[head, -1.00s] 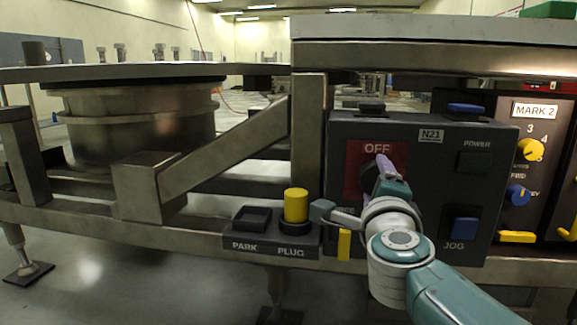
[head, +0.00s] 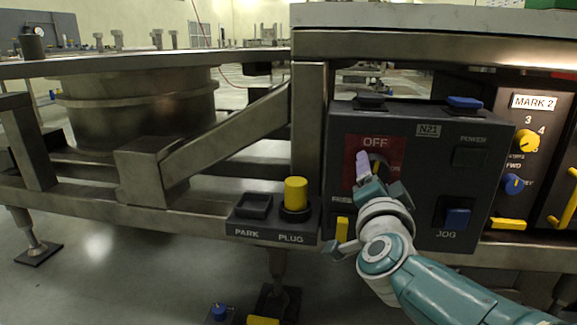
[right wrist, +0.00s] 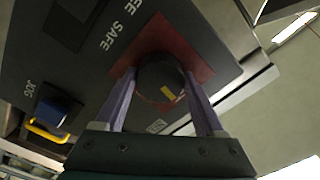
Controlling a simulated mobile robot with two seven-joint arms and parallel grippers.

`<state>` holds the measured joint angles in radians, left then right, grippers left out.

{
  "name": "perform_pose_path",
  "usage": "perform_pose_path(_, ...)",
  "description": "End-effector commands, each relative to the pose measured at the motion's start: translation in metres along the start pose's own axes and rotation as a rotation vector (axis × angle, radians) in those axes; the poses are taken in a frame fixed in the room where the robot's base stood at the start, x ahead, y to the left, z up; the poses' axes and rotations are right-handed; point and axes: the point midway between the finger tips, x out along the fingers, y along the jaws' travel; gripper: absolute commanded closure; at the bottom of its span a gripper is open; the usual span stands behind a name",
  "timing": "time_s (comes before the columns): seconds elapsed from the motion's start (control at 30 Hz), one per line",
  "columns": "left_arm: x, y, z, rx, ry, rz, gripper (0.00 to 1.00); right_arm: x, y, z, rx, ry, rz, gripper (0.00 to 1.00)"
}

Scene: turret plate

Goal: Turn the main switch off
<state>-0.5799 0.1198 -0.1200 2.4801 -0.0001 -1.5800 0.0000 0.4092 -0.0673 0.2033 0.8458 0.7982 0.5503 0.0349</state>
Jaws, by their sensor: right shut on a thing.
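The main switch (head: 377,160) is a dark round knob on a red plate marked OFF, on the dark control panel. My right gripper (head: 371,170) is at this knob and partly covers it in the head view. In the right wrist view the knob (right wrist: 158,72) sits between the two purple fingers, which are shut on its sides. A yellow mark (right wrist: 167,93) shows on the knob. The lettering beside the plate is mostly covered in the head view, so I cannot tell the switch's setting. My left gripper is not in view.
A blue JOG button (head: 457,218) and a POWER window (head: 472,157) are right of the switch. A yellow plug (head: 296,193) stands on a small box at the left. A MARK 2 panel (head: 533,130) with knobs is at far right. Steel frame beams surround the panel.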

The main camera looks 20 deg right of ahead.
Motion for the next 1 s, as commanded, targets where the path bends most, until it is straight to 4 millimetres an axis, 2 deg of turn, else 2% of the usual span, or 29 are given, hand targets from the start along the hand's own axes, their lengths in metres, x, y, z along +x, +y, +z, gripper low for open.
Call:
perform_pose_path(0.33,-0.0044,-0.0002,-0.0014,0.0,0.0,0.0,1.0,0.0001,-0.0006,-0.0004,-0.124,0.0,-0.002,0.84)
perform_pose_path(0.83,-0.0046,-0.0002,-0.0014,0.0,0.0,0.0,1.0,0.0001,-0.0003,-0.0003,-0.145,0.0,-0.003,0.84)
perform_pose_path(0.87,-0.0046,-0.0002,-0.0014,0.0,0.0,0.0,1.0,0.0001,-0.0003,-0.0003,-0.145,0.0,-0.003,0.28)
perform_pose_path(1.0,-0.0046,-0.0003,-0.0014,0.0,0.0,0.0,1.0,0.0001,-0.0002,-0.0003,-0.143,0.0,-0.002,0.12)
